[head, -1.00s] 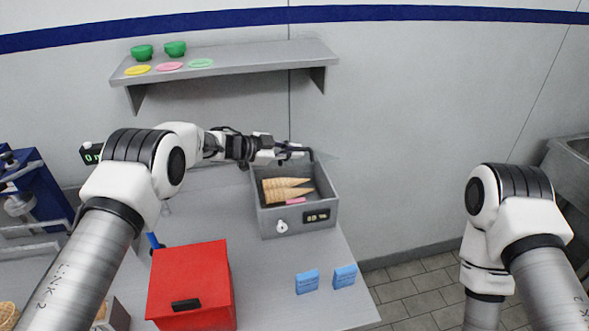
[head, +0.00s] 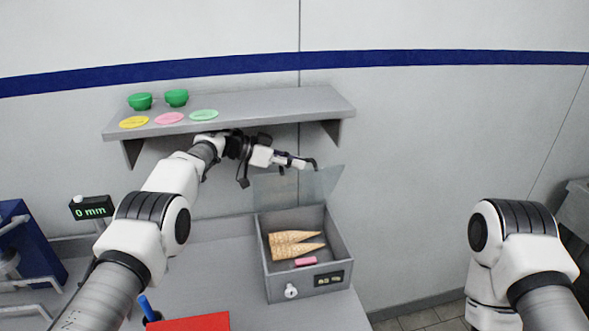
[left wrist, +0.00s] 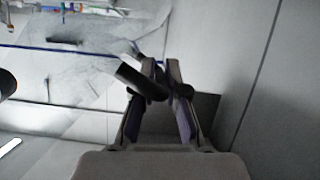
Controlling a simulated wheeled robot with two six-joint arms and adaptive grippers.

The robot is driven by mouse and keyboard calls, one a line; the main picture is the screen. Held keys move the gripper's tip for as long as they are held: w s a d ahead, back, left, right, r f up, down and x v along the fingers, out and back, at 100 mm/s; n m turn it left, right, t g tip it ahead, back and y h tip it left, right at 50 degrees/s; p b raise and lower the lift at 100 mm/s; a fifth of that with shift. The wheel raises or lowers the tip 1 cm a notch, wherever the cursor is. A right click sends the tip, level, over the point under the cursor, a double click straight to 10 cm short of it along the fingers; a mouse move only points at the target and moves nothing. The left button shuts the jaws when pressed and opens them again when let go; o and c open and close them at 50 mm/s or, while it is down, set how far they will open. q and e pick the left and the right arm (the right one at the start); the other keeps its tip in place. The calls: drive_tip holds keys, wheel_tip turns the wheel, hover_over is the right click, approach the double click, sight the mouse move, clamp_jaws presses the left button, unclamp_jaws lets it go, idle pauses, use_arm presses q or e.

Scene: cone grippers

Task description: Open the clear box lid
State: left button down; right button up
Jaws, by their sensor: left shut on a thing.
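The grey box (head: 308,285) stands on the counter with its top open. Its clear lid (head: 325,183) is raised and tilted up at the back edge. My left gripper (head: 305,163) is at the lid's upper edge, shut on the black lid handle (head: 312,164). In the left wrist view the fingers (left wrist: 162,80) close on the dark handle (left wrist: 140,80), with the see-through lid (left wrist: 85,80) beyond. Cones (head: 295,246) and a pink block (head: 305,261) lie inside the box. My right arm shows at the right, but its gripper is out of view.
A wall shelf (head: 290,103) with green bowls and coloured discs is above and behind my left arm. A red box (head: 190,323) is at the front, cut off by the frame. A display reading 0 mm (head: 92,209) stands at left.

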use_arm(q)
drive_tip(key=shift+f, duration=0.1)
idle(0.3)
drive_tip(key=c, duration=1.5)
unclamp_jaws()
drive_tip(key=shift+w, duration=0.15)
